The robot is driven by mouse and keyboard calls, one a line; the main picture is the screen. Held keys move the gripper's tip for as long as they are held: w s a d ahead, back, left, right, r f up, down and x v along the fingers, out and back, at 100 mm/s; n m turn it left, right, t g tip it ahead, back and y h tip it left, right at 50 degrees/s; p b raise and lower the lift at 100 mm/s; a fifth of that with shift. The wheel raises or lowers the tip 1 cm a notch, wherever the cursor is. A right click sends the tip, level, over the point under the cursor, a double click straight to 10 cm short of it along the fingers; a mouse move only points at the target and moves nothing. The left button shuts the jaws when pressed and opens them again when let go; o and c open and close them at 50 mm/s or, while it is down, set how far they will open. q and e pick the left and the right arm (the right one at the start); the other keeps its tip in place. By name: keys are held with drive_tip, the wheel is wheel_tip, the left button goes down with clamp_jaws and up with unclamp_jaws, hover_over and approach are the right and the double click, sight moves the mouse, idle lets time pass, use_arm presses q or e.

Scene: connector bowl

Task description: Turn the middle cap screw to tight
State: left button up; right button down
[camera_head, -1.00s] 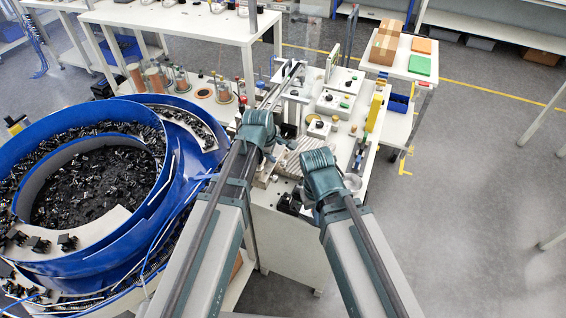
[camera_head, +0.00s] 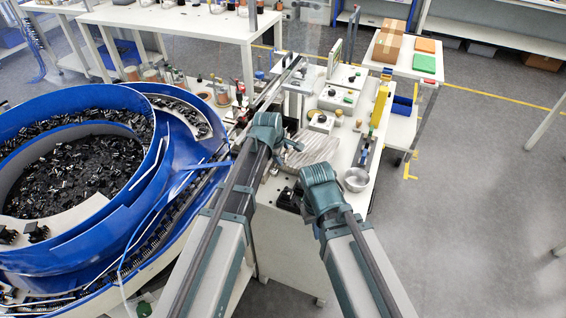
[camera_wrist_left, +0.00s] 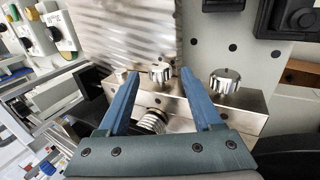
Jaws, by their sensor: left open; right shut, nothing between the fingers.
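In the left wrist view, a knurled silver cap screw (camera_wrist_left: 160,72) stands on a metal block (camera_wrist_left: 240,118), between and beyond the fingertips of my open left gripper (camera_wrist_left: 160,77). The fingers appear apart from it. Another knurled cap screw (camera_wrist_left: 225,84) stands to the right, outside the right finger. A ribbed round metal part (camera_wrist_left: 153,122) shows lower between the fingers. Whether it is a third cap screw, I cannot tell. In the head view my left gripper (camera_head: 268,132) is over the bench, and my right gripper (camera_head: 320,185) is lower right, its fingertips hidden.
The large blue feeder bowl (camera_head: 140,205) fills the left side. A small silver bowl (camera_head: 356,180) stands just right of my right gripper. A dark fixture (camera_wrist_left: 292,18) sits at the wrist view's upper right. Open floor (camera_head: 470,200) lies right of the bench.

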use_arm(q)
drive_tip(key=shift+x, duration=0.75)
use_arm(e)
drive_tip(key=shift+f, duration=0.65)
use_arm(q)
clamp_jaws()
use_arm(e)
drive_tip(key=shift+r, duration=0.1)
use_arm(q)
drive_tip(key=shift+r, duration=0.1)
